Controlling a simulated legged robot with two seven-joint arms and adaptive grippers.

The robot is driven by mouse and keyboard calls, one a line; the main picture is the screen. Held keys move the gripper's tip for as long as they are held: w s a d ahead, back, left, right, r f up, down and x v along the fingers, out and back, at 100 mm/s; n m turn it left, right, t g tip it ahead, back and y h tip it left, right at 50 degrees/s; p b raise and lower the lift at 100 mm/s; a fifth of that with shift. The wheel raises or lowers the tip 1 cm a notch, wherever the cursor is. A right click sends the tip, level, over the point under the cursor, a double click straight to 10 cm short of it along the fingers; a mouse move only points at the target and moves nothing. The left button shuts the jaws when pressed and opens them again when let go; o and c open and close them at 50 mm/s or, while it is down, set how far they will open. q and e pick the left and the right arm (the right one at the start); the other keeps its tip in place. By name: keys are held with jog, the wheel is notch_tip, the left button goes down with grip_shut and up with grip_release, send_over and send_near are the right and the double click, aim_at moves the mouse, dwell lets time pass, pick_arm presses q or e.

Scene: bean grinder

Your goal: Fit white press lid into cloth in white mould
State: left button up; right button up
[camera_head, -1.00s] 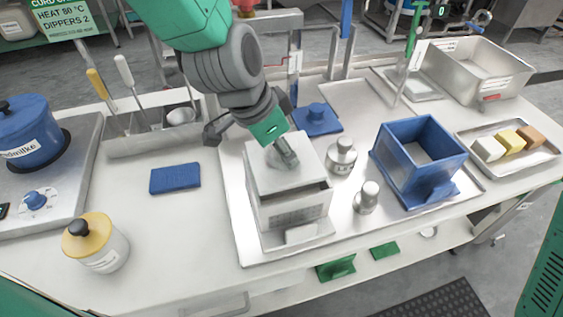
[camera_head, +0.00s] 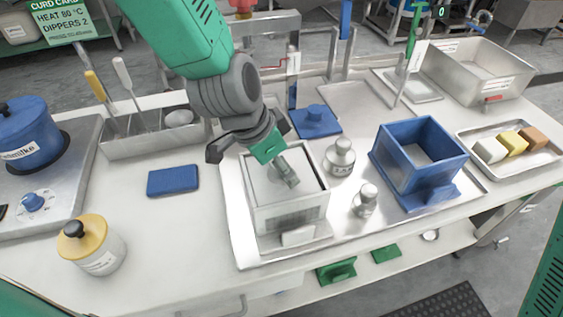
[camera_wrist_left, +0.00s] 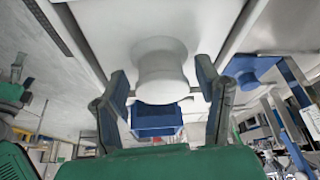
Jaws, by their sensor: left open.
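The white press lid (camera_head: 262,182) lies flat inside the top of the white mould (camera_head: 292,217), with the mould's rim showing around it. My left gripper (camera_head: 275,163) is just over the lid. In the left wrist view its fingers (camera_wrist_left: 162,87) stand apart on either side of the lid's white knob (camera_wrist_left: 160,62), with gaps between fingers and knob. The lid's flat top (camera_wrist_left: 125,22) also shows there. I cannot make out the cloth; the lid and rim hide the mould's inside. My right gripper is not in view.
The mould stands on a metal tray (camera_head: 238,225). Two metal weights (camera_head: 340,157) (camera_head: 365,200) and a blue mould (camera_head: 418,165) stand to its right. A blue lid (camera_head: 316,122) lies behind. A blue cloth pad (camera_head: 173,181) lies left on clear table.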

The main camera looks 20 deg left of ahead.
pick_arm(q)
jog(key=p+v, duration=0.2)
jog(key=v, duration=0.9)
jog(key=shift+r, duration=0.3)
